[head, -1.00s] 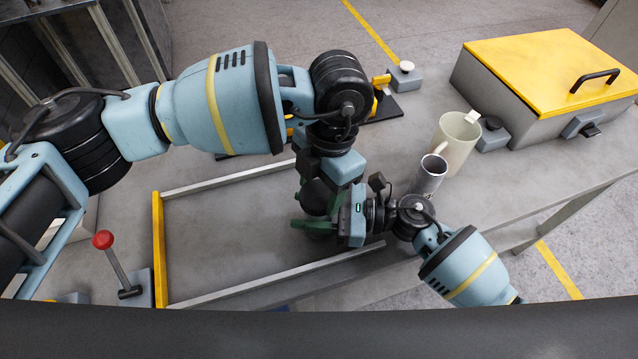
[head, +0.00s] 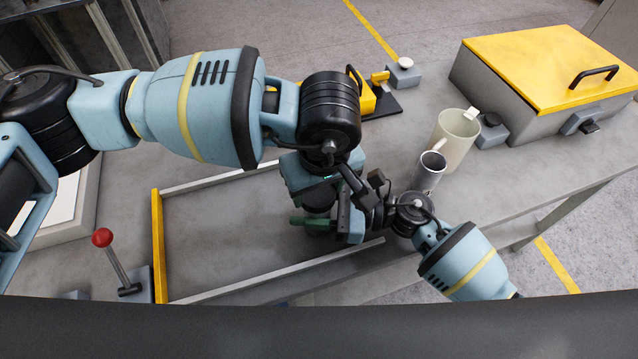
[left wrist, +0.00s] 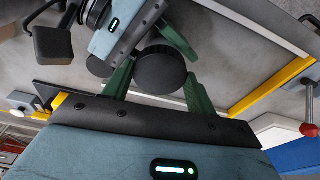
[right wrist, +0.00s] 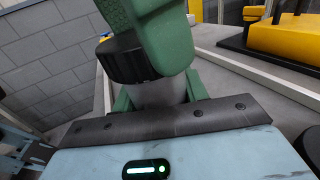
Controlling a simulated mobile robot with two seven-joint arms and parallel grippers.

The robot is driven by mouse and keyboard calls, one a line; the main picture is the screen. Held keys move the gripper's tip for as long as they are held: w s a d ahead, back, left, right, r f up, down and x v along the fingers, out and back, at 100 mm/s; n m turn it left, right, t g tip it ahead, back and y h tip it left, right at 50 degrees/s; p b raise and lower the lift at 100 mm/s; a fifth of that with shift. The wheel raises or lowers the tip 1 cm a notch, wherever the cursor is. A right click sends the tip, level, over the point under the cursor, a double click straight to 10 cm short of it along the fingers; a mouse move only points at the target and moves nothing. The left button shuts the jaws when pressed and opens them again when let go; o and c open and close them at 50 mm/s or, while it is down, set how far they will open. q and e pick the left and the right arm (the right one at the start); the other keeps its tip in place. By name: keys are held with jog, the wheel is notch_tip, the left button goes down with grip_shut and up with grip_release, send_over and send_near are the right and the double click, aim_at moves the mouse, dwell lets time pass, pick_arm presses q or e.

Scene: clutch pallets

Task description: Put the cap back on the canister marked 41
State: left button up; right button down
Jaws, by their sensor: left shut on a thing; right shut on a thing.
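My left gripper (left wrist: 158,82) is shut on a round black cap (left wrist: 160,68), with a green finger on each side of it. The cap (right wrist: 132,60) also shows in the right wrist view, at the top of a grey canister (right wrist: 158,94). My right gripper (right wrist: 155,100) is shut on this canister, its green fingers on either side. The cap looks close to or touching the canister's top, but I cannot tell whether it is seated. The fingers hide part of the cap. No number shows on the canister. In the head view both grippers meet above the framed area, largely hiding the canister.
A grey mug (head: 430,172) and a cream pitcher (head: 455,140) stand right of my right gripper. A yellow-lidded box (head: 550,70) is at the back right. A red-knobbed lever (head: 103,238) stands left of the yellow-edged frame (head: 159,250). The frame's left floor is clear.

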pick_arm(q)
jog(key=m, duration=0.5)
jog(key=shift+a+h, duration=0.1)
jog(key=shift+h, duration=0.3)
jog(key=m, duration=0.5)
jog(key=shift+h, duration=0.4)
jog(key=o, duration=1)
jog(key=shift+o, duration=0.2)
notch_tip(320, 180, up, 12)
jog(key=s+a, duration=0.1)
jog(key=shift+s, duration=0.3)
pick_arm(e)
jog(key=c, duration=0.7)
grip_release()
pick_arm(q)
jog(key=shift+f, duration=0.1)
